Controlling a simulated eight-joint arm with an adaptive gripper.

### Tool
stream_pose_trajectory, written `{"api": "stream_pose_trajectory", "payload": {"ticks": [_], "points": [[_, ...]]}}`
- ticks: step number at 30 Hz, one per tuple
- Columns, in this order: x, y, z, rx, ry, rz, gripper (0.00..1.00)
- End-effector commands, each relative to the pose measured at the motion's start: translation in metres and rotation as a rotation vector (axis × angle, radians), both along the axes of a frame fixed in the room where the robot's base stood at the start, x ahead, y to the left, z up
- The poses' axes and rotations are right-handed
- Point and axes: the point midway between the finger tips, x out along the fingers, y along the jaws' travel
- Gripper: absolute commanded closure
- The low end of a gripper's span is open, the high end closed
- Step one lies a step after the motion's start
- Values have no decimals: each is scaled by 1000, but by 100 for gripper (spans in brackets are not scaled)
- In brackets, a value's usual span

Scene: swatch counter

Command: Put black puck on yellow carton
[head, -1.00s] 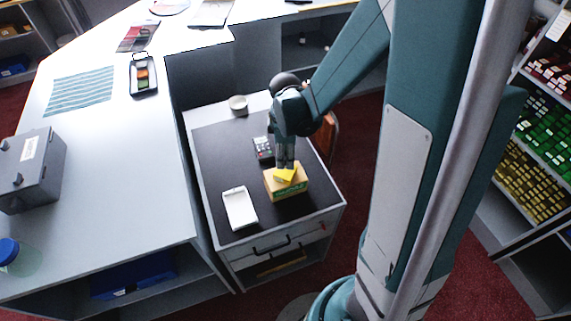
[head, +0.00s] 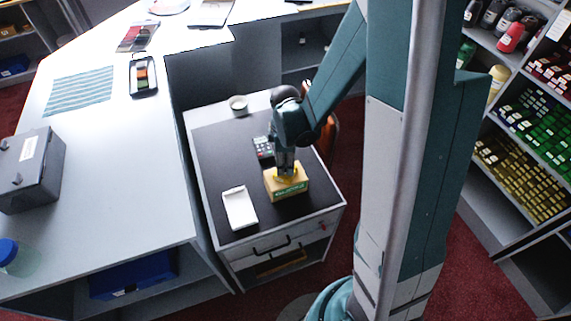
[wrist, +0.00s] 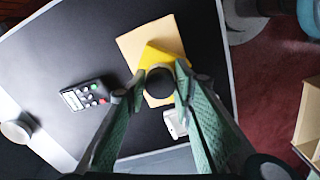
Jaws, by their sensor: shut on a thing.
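The carton (head: 288,188) is a tan-yellow box with green print on its front, standing on the dark top of the drawer cabinet. A brighter yellow flat piece lies on its top; it also shows in the wrist view (wrist: 152,56), beside the carton's bare tan top (wrist: 140,43). My gripper (head: 286,172) points down over the carton. In the wrist view my gripper (wrist: 160,83) is shut on the round black puck (wrist: 160,81), which is over the yellow piece. I cannot tell whether the puck touches it. The puck is not clear in the head view.
A card terminal (head: 263,148) and a white tray-like object (head: 240,207) lie near the carton on the cabinet top (head: 215,160). A small white bowl (head: 238,104) stands at its back edge. A long white counter (head: 130,170) is at left.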

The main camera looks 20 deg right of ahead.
Motion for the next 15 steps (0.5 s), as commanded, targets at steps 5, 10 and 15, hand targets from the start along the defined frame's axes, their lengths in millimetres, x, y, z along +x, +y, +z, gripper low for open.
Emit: {"api": "stream_pose_trajectory", "payload": {"ticks": [5, 10, 15], "points": [[0, 0, -2, 0, 0, 0, 64], [0, 0, -2, 0, 0, 0, 60], [0, 0, -2, 0, 0, 0, 60]]}}
